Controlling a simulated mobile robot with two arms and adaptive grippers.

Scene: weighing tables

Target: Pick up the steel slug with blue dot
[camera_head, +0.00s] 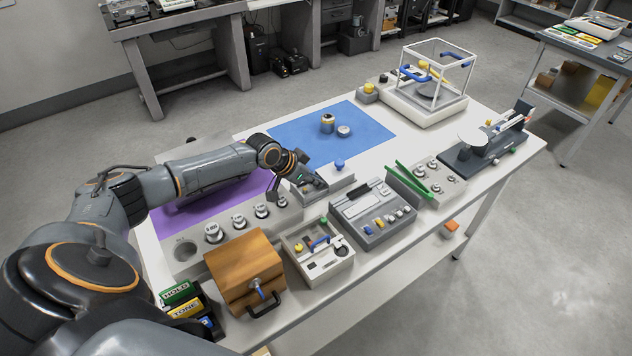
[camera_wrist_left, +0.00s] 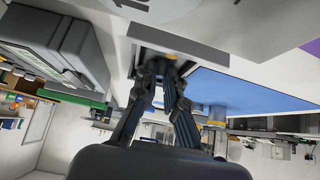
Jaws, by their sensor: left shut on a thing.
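My left gripper (camera_head: 303,184) is over a small grey fixture with a dark recess (camera_head: 318,186), in front of the blue mat. In the left wrist view its fingertips (camera_wrist_left: 171,66) close together on a small thing with a yellow-orange part (camera_wrist_left: 171,57) showing; the fingers hide most of it, and I cannot tell which piece it is. A yellow-banded cylinder (camera_head: 327,123) and a short steel slug (camera_head: 344,131) stand on the blue mat (camera_head: 375,125). No blue dot is readable on either. My right gripper is in neither view.
A grey rack (camera_head: 190,235) holds several steel weights, with a wooden box (camera_head: 243,268) in front. A grey control unit (camera_head: 372,213), green tweezers (camera_head: 412,180) and a clear-walled balance (camera_head: 425,105) are to the right.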

